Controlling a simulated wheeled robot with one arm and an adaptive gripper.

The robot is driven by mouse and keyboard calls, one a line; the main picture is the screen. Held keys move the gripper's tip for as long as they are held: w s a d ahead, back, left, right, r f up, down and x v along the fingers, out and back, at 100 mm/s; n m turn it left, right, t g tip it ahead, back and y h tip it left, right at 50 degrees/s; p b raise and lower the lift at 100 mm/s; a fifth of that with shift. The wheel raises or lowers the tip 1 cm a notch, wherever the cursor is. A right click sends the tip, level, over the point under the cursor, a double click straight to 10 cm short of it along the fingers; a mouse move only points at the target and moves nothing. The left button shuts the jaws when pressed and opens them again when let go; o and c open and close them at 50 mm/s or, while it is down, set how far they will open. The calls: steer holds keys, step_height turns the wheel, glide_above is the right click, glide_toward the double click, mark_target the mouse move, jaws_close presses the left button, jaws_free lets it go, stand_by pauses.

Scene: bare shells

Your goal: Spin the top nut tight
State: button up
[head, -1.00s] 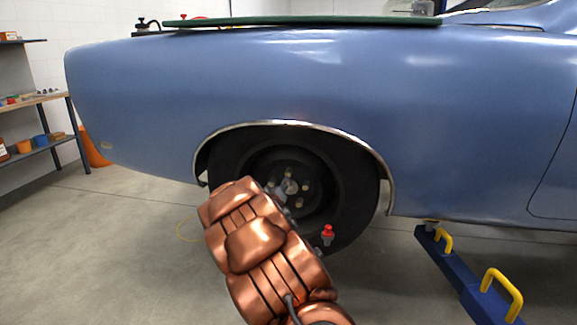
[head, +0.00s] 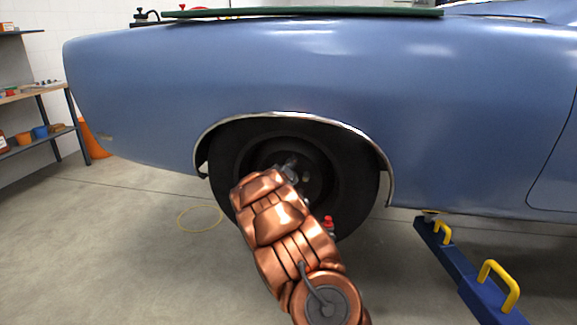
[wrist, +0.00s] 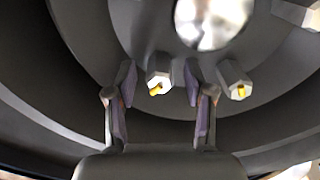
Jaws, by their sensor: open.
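The wheel (head: 358,190) sits in the car's arch, its hub partly hidden behind my arm in the head view. My gripper (head: 291,163) is at the upper part of the hub. In the wrist view my gripper (wrist: 159,92) is open, with one finger on each side of a hex nut (wrist: 159,80). A gap shows between the nut and each finger. A yellowish stud end shows in the nut. A second nut (wrist: 236,84) stands just right of the right finger. The shiny hub centre (wrist: 208,22) shows above them.
The blue car body (head: 300,75) overhangs the wheel. A blue lift arm with yellow handles (head: 497,283) lies at the right. Shelves (head: 38,145) stand at the left. The floor at left is mostly clear.

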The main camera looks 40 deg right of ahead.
steer(key=shift+w+d, duration=0.1)
steer(key=shift+d, duration=0.2)
steer(key=shift+f, duration=0.1)
jaws_close()
